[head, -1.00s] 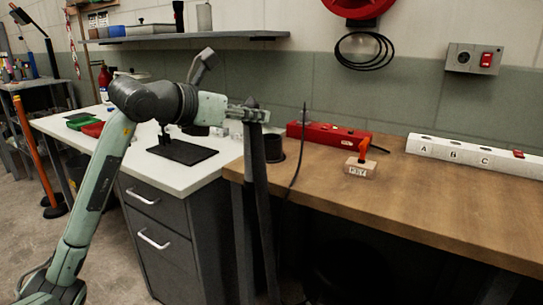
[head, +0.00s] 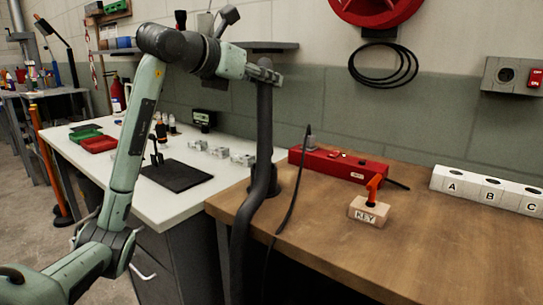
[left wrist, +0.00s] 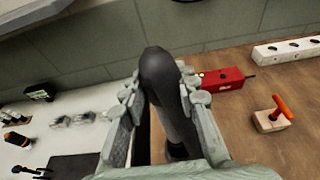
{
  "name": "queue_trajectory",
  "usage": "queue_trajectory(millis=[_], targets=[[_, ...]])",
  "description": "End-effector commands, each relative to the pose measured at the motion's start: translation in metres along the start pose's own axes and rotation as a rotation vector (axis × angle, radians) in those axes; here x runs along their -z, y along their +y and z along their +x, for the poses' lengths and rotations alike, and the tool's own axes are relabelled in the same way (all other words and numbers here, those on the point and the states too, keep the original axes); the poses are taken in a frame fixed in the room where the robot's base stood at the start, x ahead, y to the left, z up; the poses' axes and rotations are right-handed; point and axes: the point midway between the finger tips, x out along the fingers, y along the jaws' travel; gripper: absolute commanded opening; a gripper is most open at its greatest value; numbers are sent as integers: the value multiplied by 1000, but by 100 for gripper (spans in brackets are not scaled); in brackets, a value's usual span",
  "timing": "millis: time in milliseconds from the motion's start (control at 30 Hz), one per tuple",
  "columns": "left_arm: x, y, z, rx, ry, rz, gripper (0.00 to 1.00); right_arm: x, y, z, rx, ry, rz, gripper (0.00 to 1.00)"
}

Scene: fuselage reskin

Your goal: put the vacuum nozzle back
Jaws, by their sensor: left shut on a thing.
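The vacuum nozzle (head: 265,88) is the dark upper end of a thick black hose. My left gripper (head: 264,72) is shut on it and holds it upright, above the near left corner of the wooden bench. In the left wrist view the nozzle (left wrist: 160,75) stands between the two fingers of my left gripper (left wrist: 162,92). The hose (head: 243,238) hangs down past the bench edge. A black round holder (head: 275,188) on the bench corner is partly hidden behind the hose; I cannot tell whether the hose touches it. My right gripper is out of view.
A thin black cable (head: 293,190) rises beside the hose. The white table (head: 130,180) holds a black mat and small parts.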

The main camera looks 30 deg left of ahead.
Motion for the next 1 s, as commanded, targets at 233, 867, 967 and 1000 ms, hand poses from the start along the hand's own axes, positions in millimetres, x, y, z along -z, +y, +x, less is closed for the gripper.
queue_trajectory(millis=[233,867,967,1000], targets=[[38,0,12,2,2,-1,0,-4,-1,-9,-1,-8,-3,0],[80,0,24,0,-1,1,0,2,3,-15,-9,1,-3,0],[82,0,25,0,0,1,0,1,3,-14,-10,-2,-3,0],[82,0,25,0,0,1,0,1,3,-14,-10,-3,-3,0]])
